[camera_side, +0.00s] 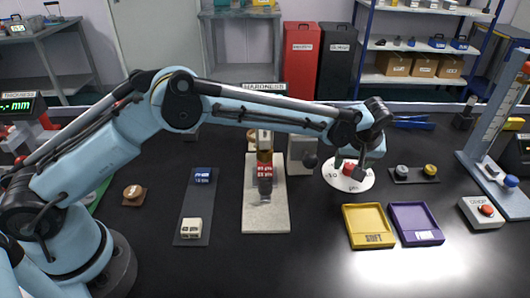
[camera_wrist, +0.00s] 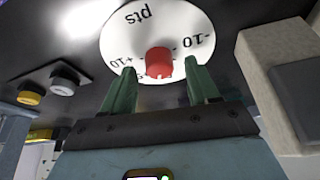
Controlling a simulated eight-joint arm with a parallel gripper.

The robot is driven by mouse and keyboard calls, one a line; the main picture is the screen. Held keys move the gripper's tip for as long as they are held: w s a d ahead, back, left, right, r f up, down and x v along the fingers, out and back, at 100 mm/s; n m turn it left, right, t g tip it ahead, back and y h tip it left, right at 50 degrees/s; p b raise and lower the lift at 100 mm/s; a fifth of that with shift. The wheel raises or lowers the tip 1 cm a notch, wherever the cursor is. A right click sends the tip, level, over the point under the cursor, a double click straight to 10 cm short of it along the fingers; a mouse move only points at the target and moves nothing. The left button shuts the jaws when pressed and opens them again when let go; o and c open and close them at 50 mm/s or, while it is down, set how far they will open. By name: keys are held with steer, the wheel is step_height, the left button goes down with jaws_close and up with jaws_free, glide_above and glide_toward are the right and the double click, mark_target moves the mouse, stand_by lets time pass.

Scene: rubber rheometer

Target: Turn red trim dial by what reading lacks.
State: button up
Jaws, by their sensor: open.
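The red trim dial (camera_wrist: 159,62) stands at the middle of a white round scale plate (camera_wrist: 185,25) marked "pts", "-10" and "+10" in the wrist view. In the side view the red dial (camera_side: 348,169) and the white plate (camera_side: 359,183) show under the end of my arm. My gripper (camera_wrist: 160,72) is open, with one green finger on each side of the dial. Gaps show between the fingers and the dial, so I see no grip. In the side view my gripper (camera_side: 349,166) is right at the dial, and its fingers partly hide it.
A tester labelled "HARDNESS" (camera_side: 265,165) stands left of the dial. A yellow tray (camera_side: 368,210) and a purple tray (camera_side: 416,212) lie in front. A small rack with grey and yellow knobs (camera_side: 414,179) sits to the right. A button box (camera_side: 482,212) is at far right.

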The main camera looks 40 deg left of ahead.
steer(key=shift+w+a+f, duration=0.1)
steer(key=shift+w+f, duration=0.05)
steer(key=shift+f, duration=0.25)
steer(key=c, duration=1)
steer(key=shift+a+m+t+h, duration=0.1)
steer(key=shift+m+t+h, duration=0.4)
steer(key=shift+m, duration=1.6)
steer(key=shift+c, duration=0.2)
steer(key=o, duration=1)
steer(key=shift+o, duration=0.2)
steer(key=v, duration=1.2)
steer(key=shift+a+r, duration=0.2)
